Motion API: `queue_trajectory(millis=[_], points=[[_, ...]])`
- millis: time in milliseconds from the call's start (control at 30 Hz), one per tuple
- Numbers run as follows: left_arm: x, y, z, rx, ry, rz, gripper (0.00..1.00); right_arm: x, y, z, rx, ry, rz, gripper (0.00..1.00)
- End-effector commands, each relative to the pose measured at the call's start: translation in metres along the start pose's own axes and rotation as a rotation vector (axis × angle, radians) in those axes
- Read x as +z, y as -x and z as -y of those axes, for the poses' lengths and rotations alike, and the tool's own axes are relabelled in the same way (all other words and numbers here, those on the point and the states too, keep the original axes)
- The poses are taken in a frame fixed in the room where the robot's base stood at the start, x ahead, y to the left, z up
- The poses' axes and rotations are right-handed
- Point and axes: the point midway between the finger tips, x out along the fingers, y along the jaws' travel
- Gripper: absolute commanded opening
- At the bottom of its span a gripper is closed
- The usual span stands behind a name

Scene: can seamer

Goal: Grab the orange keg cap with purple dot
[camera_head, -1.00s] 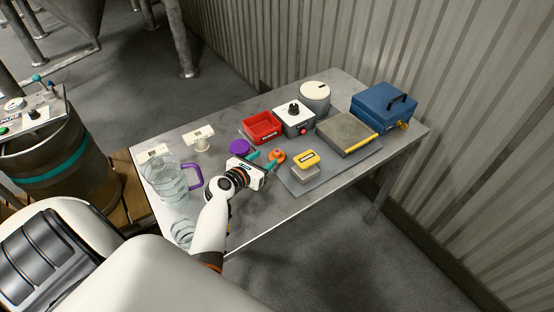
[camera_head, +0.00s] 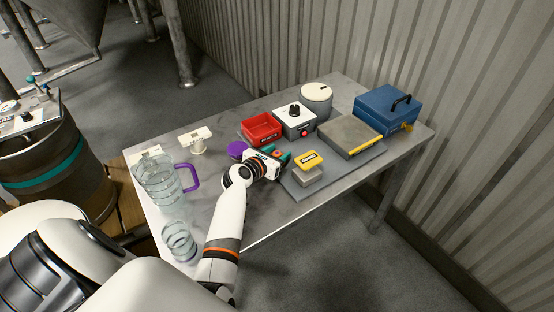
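The orange keg cap (camera_head: 277,153) is on the grey metal table, near the left edge of the dark grey mat. Only part of it shows, and I cannot make out a purple dot on it. My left gripper (camera_head: 279,156) reaches in from the left, with its teal fingers on either side of the cap. The fingers and the white gripper body hide the rest of it. I cannot tell whether the fingers touch the cap or have closed on it. My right gripper is not in view.
A purple cap (camera_head: 237,149) lies just left of the gripper. A red bin (camera_head: 262,128) and a white box with a knob (camera_head: 294,121) stand behind. A yellow-topped block (camera_head: 309,163) is close on the right. A clear pitcher (camera_head: 160,184) and a glass (camera_head: 180,242) stand left.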

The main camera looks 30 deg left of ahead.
Motion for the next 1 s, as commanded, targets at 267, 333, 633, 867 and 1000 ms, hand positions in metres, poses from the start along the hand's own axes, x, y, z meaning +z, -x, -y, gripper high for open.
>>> queue_trajectory(millis=[267,333,633,867,1000], points=[[0.0,0.0,0.0,0.0,0.0,0.0,0.03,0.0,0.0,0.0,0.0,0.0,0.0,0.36],[0.0,0.0,0.0,0.0,0.0,0.0,0.03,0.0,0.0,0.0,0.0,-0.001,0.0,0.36],[-0.018,0.005,0.0,0.0,0.0,-0.004,0.03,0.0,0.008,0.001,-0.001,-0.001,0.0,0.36],[-0.063,0.019,0.0,-0.001,0.001,-0.006,0.03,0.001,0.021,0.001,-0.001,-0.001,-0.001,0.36],[-0.084,0.026,0.0,0.001,-0.001,-0.005,0.03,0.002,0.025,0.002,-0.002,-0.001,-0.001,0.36]])
